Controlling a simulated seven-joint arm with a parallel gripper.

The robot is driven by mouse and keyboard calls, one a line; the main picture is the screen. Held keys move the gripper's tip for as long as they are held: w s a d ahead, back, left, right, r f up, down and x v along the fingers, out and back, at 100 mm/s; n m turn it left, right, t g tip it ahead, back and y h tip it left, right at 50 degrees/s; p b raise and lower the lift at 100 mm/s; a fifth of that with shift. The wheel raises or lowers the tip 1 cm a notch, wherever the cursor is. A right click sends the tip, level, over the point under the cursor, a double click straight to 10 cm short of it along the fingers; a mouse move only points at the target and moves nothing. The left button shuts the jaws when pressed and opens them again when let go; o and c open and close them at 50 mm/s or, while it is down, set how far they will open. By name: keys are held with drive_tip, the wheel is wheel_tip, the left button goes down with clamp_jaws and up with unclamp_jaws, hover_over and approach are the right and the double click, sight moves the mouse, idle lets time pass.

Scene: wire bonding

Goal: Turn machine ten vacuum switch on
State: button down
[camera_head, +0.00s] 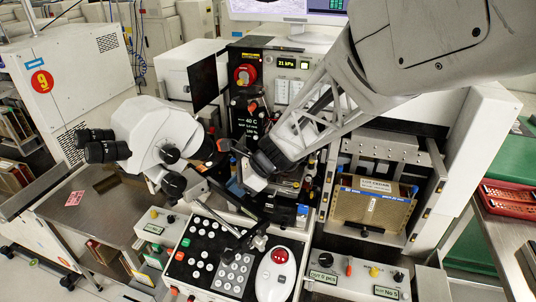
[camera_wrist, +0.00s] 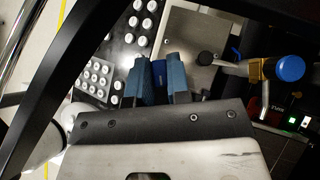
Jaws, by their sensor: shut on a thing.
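The bonding machine's front panel (camera_head: 272,92) stands at the centre in the head view, with a lit display reading 21 kPa (camera_head: 287,63) and a red round knob (camera_head: 245,75). My gripper (camera_head: 243,150) reaches down from the upper right, in front of the panel and beside the white microscope. In the wrist view, its two blue fingers (camera_wrist: 158,72) are close together on a narrow dark blue part (camera_wrist: 158,68). I cannot tell whether this part is the vacuum switch. My gripper and arm hide part of the machine, and no vacuum switch can be clearly identified.
The white microscope (camera_head: 165,135) stands close to the left of my gripper. A keypad panel (camera_head: 215,255), a white mouse-like control with a red button (camera_head: 276,275) and small control boxes lie in front. A blue-capped knob (camera_wrist: 291,68) is right of the fingers.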

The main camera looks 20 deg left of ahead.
idle(0.3)
drive_tip(key=c, duration=0.9)
unclamp_jaws()
drive_tip(key=shift+c, duration=0.2)
drive_tip(key=v, duration=0.7)
drive_tip(key=shift+d+r, duration=0.25)
drive_tip(key=shift+d, duration=0.05)
drive_tip(key=shift+w, duration=0.1)
drive_tip(key=shift+c, duration=0.3)
